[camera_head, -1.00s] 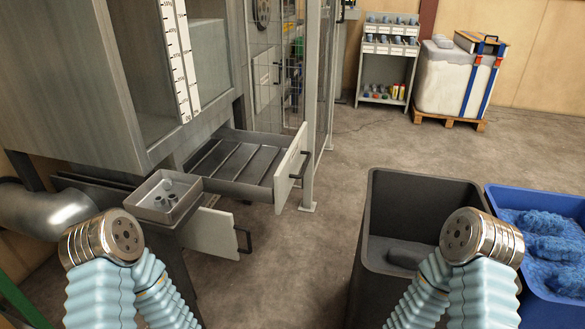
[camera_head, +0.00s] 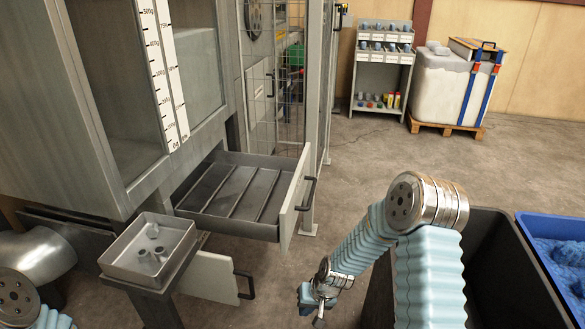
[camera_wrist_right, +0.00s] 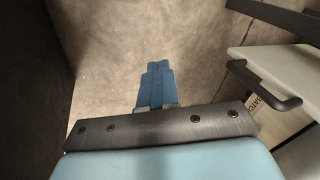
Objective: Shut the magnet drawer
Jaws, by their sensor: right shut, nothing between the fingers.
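The magnet drawer (camera_head: 228,222) is pulled out of the grey machine, with several dark bars across its open inside. Its pale front panel (camera_head: 292,200) carries a dark handle (camera_head: 306,193) that faces right. My right gripper (camera_head: 318,318) is shut and empty, low in the head view, in front of the drawer and below its handle, apart from it. In the right wrist view the shut blue fingers (camera_wrist_right: 155,82) point over bare floor. A pale panel with a dark handle (camera_wrist_right: 265,88) is to their right; I cannot tell which drawer it belongs to. My left gripper is out of view.
A lower pale panel with a handle (camera_head: 215,278) sticks out beneath. A metal tray with small parts (camera_head: 125,262) stands at the left. A dark bin (camera_head: 513,270) and a blue bin (camera_head: 560,228) are at the right. The floor between is clear.

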